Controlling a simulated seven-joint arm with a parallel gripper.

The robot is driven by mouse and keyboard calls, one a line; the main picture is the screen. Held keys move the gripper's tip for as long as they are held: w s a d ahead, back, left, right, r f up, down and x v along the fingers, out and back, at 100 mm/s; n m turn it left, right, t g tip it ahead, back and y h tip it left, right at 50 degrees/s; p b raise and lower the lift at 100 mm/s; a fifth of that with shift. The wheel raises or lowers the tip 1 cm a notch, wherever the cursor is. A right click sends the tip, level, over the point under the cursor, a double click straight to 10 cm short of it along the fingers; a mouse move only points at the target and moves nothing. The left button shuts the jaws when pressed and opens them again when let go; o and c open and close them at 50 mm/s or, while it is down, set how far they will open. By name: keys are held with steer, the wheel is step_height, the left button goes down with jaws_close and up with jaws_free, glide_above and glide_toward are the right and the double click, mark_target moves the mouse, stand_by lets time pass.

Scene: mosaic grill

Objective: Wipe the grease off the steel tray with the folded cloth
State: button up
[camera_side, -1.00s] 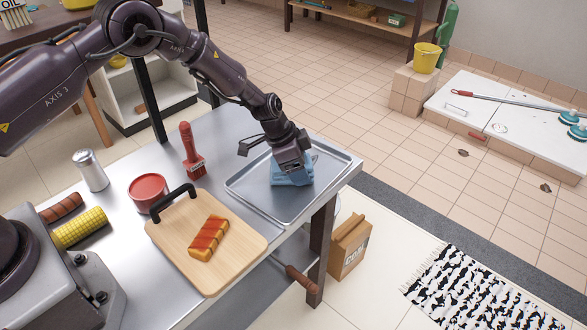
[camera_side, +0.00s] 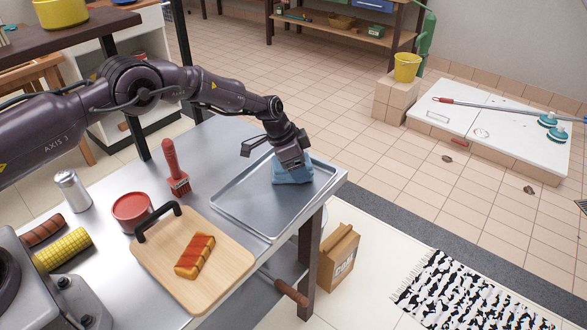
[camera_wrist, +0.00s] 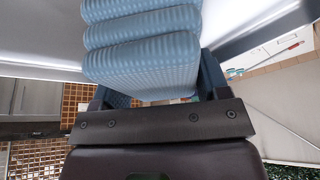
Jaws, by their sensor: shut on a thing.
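The steel tray (camera_side: 262,212) lies on the metal table in the side view, shallow with a raised rim. My gripper (camera_side: 292,168) is over the far right part of the tray, pointing down. It is shut on the folded cloth (camera_side: 291,174), which is blue and appears to rest on the tray's surface. In the wrist view the cloth (camera_wrist: 142,45) shows as thick ribbed blue folds between the fingers. No grease can be made out on the visible part of the tray. The surface under the cloth is hidden.
A wooden cutting board (camera_side: 228,252) with a black handle bears a glazed block of food (camera_side: 195,256) in front of the tray. A red brush (camera_side: 175,168), a red bowl (camera_side: 132,210), a shaker (camera_side: 73,190) and corn (camera_side: 63,250) stand or lie further left.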

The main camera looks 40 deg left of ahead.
steer(key=shift+w, duration=0.25)
steer(key=shift+r, duration=0.15)
steer(key=shift+r, duration=2.95)
steer(key=shift+r, duration=1.5)
